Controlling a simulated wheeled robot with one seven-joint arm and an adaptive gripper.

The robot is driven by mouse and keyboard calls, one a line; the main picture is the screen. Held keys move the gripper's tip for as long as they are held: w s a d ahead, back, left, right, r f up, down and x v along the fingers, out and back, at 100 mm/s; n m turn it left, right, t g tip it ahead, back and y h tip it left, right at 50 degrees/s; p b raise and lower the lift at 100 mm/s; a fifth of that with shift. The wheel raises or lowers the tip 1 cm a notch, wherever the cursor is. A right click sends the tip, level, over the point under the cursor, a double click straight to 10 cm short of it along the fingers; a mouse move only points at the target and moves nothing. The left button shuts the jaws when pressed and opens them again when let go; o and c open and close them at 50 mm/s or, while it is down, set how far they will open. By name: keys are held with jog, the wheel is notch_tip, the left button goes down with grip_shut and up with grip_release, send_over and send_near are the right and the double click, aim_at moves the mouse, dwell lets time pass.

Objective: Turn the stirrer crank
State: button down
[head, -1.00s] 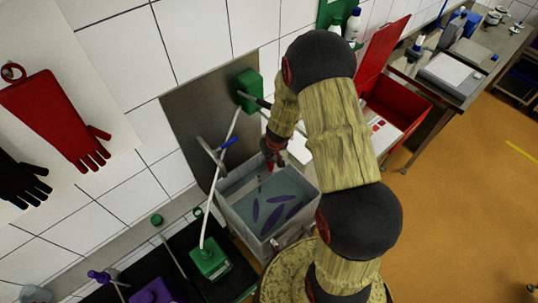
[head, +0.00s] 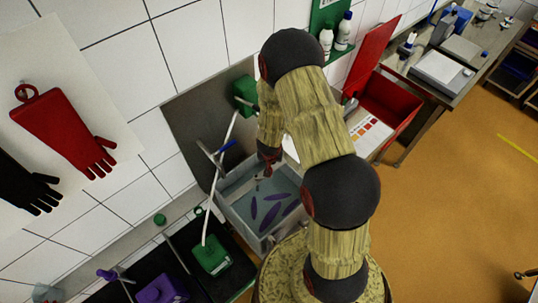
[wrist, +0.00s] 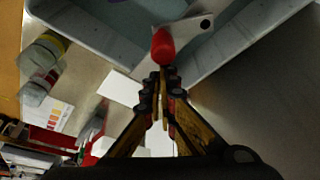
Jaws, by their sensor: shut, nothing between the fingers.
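A pale crank arm (wrist: 188,30) with a dark hole and a red knob (wrist: 162,46) shows at the top middle of the wrist view, over a light grey tub. My gripper (wrist: 163,75) is shut and empty, its fingertips close below the red knob. I cannot tell whether they touch it. In the head view my gripper (head: 265,172) points down at the back right part of the grey tub (head: 243,233).
Purple oblong shapes (head: 270,215) lie in the tub. A grey tap-like fitting with a blue handle (head: 228,146) and a green box (head: 245,90) are by the steel wall panel. A red open box (head: 395,105) stands to the right. Bottles (wrist: 40,75) show in the wrist view.

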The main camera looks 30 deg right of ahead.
jog(key=s+a+m+p, duration=0.3)
jog(key=s+a+p, duration=0.1)
jog(key=s+a, duration=0.3)
jog(key=shift+g+h, duration=0.3)
jog(key=shift+h, duration=0.1)
dwell(0.7)
jog(key=shift+s, duration=0.1)
dwell(0.4)
jog(key=v, duration=1.2)
jog(key=c, duration=2.5)
grip_release()
jog(key=shift+a+f, duration=0.1)
